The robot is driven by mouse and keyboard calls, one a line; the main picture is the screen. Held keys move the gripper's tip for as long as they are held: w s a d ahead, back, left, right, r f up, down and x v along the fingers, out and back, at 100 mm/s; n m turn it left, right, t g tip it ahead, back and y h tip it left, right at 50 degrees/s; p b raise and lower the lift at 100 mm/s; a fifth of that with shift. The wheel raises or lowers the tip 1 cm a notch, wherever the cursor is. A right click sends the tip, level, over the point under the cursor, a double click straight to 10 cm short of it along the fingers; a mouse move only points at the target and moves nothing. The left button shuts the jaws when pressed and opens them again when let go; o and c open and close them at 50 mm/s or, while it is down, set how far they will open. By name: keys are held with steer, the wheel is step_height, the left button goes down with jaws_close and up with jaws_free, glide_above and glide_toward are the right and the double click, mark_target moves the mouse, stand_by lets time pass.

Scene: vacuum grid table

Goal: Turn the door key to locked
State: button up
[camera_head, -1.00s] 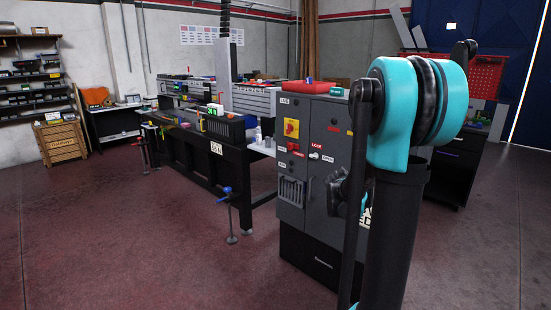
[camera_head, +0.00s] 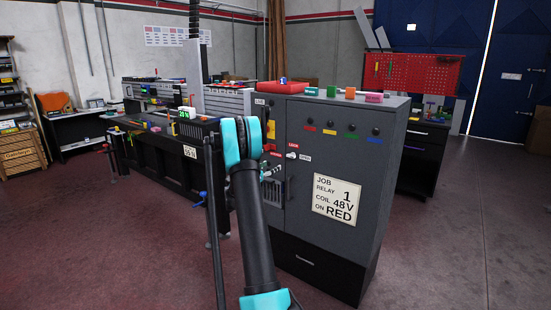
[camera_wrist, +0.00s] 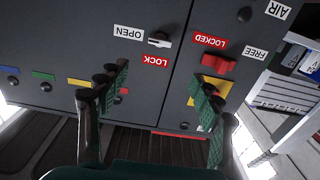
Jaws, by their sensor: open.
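The door key (camera_wrist: 160,40) is a small light-and-dark piece on the grey cabinet front in the wrist view. A white OPEN label (camera_wrist: 129,33) is beside it and a red LOCK label (camera_wrist: 156,61) is below it in that picture. The key looks roughly horizontal, in line with the OPEN label. In the head view the key (camera_head: 291,155) is tiny beside these labels. My gripper (camera_wrist: 161,82) is open and empty, its fingers spread in front of the cabinet, apart from the key. In the head view my arm partly covers the cabinet's left side.
A red switch (camera_wrist: 218,65) with LOCKED and FREE labels sits right of the key in the wrist view. A yellow plate (camera_wrist: 215,88) shows behind the right finger. The cabinet (camera_head: 345,150) carries coloured blocks on top and a job card (camera_head: 337,200). Floor right of it is clear.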

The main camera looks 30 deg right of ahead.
mark_target(290, 156)
steer(key=x, duration=1.7)
steer(key=shift+c, duration=0.3)
steer(key=c, duration=1.1)
